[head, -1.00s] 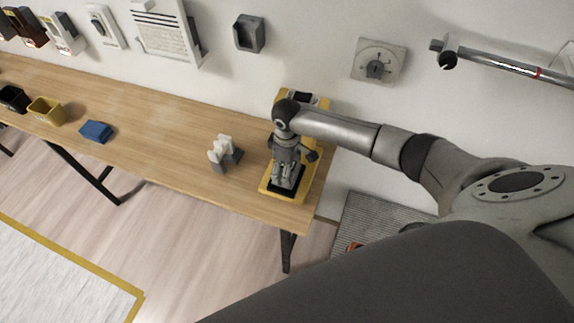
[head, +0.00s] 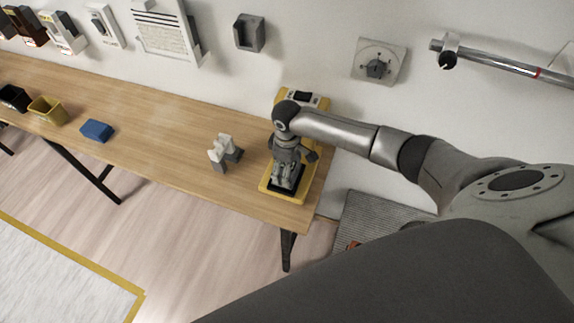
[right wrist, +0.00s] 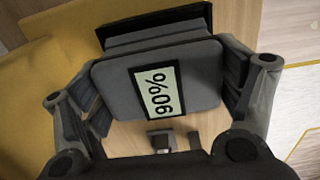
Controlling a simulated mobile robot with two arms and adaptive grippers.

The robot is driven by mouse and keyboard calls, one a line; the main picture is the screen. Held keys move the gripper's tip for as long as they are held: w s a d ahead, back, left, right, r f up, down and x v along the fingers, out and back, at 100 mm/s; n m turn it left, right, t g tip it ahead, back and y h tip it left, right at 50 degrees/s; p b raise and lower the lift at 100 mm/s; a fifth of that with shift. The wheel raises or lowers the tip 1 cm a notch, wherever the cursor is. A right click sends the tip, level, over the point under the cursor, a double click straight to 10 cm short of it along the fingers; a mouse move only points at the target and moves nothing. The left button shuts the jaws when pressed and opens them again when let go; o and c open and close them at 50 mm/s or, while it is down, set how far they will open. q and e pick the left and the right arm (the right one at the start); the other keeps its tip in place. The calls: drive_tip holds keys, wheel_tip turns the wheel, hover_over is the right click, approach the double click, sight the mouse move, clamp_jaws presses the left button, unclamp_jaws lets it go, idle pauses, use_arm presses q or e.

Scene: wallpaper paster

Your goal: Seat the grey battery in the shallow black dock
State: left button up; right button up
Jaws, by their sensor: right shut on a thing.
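In the right wrist view the grey battery (right wrist: 112,88) sits between the fingers, its label reading 90%. My right gripper (right wrist: 165,88) is shut on its sides. In the head view my right gripper (head: 286,176) is over the front of the yellow base, at the table's right end; the battery there is mostly hidden by it. The shallow black dock (head: 273,188) shows around the fingertips on that base. In the right wrist view a black rim (right wrist: 150,18) shows just beyond the battery; whether the battery is seated or just above cannot be told. My left gripper is not in view.
The yellow base (head: 266,184) stands on the wooden table (head: 165,120). A white-and-grey object (head: 224,152) stands just left of it. A blue block (head: 97,131) and a yellow bin (head: 47,110) are farther left, with clear tabletop between. A wall dial (head: 378,62) is behind.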

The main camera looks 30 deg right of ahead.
drive_tip(key=shift+f+b, duration=0.6)
drive_tip(key=shift+f, duration=0.45)
drive_tip(key=o, duration=1.2)
wheel_tip(320, 180, up, 12)
